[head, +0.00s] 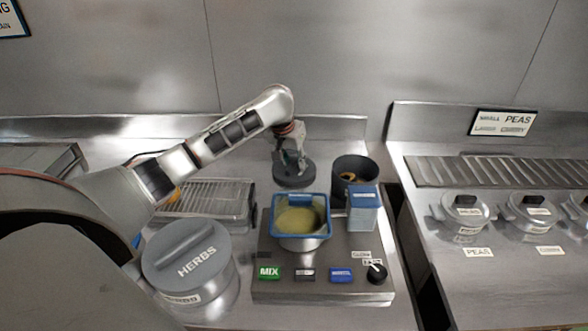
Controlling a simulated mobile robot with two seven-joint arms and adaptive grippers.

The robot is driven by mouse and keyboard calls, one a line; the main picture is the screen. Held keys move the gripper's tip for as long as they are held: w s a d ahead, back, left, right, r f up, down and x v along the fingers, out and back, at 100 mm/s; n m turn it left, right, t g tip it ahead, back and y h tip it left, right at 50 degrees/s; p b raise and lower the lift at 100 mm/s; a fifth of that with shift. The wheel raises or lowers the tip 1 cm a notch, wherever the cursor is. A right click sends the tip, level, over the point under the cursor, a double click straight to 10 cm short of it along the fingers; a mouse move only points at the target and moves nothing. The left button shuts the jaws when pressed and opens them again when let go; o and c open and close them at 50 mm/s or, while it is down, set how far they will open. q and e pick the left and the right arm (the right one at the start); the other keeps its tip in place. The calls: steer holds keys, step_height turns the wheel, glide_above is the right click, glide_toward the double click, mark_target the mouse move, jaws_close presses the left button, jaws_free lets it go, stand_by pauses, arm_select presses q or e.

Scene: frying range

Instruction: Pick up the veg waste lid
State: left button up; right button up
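A dark grey round lid (294,176), which I take to be the veg waste lid, is at the back of the counter, left of an open dark bin (353,166) with orange scraps inside. My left gripper (291,161) points down at the top of this lid, its fingers at the lid's middle. The fingers hide any handle, and I cannot tell whether they are closed on it or whether the lid is raised. My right gripper is not in view.
A mixer base (325,281) with a blue-rimmed pan (300,200) stands in front. A blue box (363,209) is beside the bin. A HERBS pot (190,262) and a wire-racked tray (205,203) are left. Lidded pots (466,208) stand on the right counter, past a gap.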

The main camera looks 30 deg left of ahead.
arm_select(q)
jaws_close()
steer(key=shift+r, duration=0.1)
